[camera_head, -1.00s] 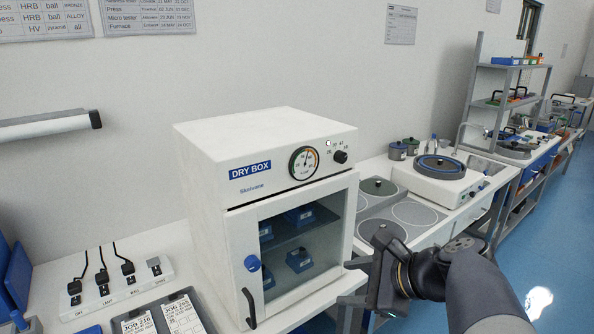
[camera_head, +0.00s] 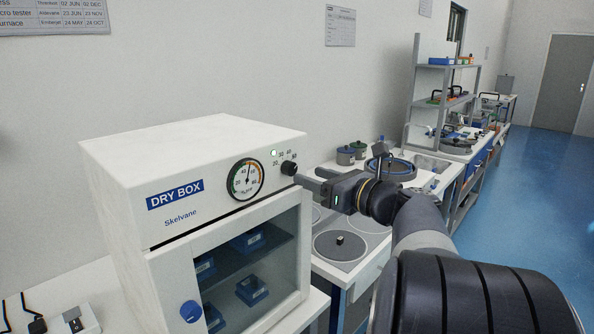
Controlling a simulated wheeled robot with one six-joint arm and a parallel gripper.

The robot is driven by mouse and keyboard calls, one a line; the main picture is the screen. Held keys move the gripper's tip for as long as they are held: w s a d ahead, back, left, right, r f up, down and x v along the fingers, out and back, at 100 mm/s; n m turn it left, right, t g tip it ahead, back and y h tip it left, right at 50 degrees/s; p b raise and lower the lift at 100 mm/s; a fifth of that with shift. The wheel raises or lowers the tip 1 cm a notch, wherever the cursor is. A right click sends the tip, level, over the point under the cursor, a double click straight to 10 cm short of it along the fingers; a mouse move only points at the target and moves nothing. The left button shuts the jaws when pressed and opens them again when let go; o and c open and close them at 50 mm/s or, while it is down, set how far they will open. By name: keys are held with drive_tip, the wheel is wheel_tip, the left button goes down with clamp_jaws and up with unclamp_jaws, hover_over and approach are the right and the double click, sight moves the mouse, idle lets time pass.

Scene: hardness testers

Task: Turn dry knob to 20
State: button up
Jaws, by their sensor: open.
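The white dry box (camera_head: 215,135) stands on the bench with its glass door shut. Its small black dry knob (camera_head: 289,168) is on the right of the front panel, below printed numbers that include 20. A white mark shows on the knob, but I cannot read its exact setting. The round gauge (camera_head: 245,179) is left of the knob, and a small lit lamp (camera_head: 273,153) is above and left of it. My gripper (camera_head: 303,178) is open, with its fingers pointing left at the knob, very close to it. I cannot tell whether they touch it.
A blue door knob (camera_head: 191,311) is on the dry box door, and blue boxes sit inside. Round grey plates (camera_head: 338,246) and lidded pots (camera_head: 346,155) are on the bench to the right. A shelf rack (camera_head: 445,95) stands farther back. Blue floor is open at the right.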

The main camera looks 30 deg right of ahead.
sight(293, 170)
drive_tip(key=shift+x, duration=2.5)
drive_tip(key=shift+c, duration=0.4)
drive_tip(key=c, duration=0.9)
